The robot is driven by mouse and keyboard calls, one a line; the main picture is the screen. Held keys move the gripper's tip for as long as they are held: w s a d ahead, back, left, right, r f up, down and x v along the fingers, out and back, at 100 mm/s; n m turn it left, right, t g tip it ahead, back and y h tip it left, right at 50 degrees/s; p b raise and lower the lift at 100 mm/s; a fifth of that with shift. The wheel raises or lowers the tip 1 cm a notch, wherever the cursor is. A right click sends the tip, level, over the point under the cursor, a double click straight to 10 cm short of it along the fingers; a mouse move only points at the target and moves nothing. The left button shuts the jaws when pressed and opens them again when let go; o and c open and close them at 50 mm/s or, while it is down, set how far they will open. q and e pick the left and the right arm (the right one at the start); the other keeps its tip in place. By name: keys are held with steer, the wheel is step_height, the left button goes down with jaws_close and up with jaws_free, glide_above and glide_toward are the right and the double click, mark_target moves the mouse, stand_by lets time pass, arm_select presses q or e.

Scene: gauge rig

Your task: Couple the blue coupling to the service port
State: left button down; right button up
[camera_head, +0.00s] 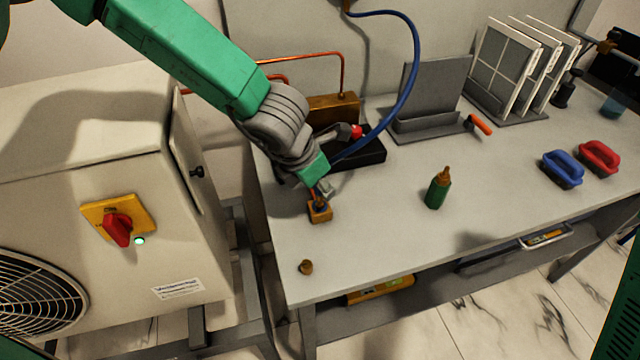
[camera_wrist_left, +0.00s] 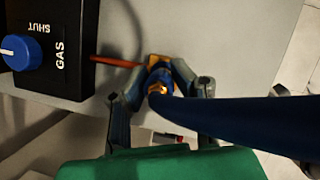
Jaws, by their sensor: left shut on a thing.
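The service port, a small brass block (camera_head: 320,213) with a short upright fitting, stands near the left end of the grey bench. My left gripper (camera_head: 321,187) points down right over it. In the left wrist view the gripper (camera_wrist_left: 154,82) is shut on the blue coupling (camera_wrist_left: 160,76), at the end of the thick blue hose (camera_wrist_left: 240,120). The brass port (camera_wrist_left: 157,60) shows just beyond the coupling, in line with it. The fingers hide the joint, so I cannot tell whether coupling and port are engaged. My right gripper is out of view.
A black valve box (camera_wrist_left: 45,45) marked GAS and SHUT, with a blue knob, lies close to my left gripper. A brass cap (camera_head: 306,267) sits near the front edge. A green bottle (camera_head: 438,188) stands to the right. The blue hose (camera_head: 408,85) arcs from the wall.

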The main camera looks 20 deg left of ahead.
arm_select(q)
steer(key=shift+f, duration=0.2)
steer(key=shift+f+b, duration=0.8)
steer(key=shift+f, duration=0.1)
steer(key=shift+f, duration=0.25)
stand_by(0.4)
steer(key=c, duration=1)
jaws_free()
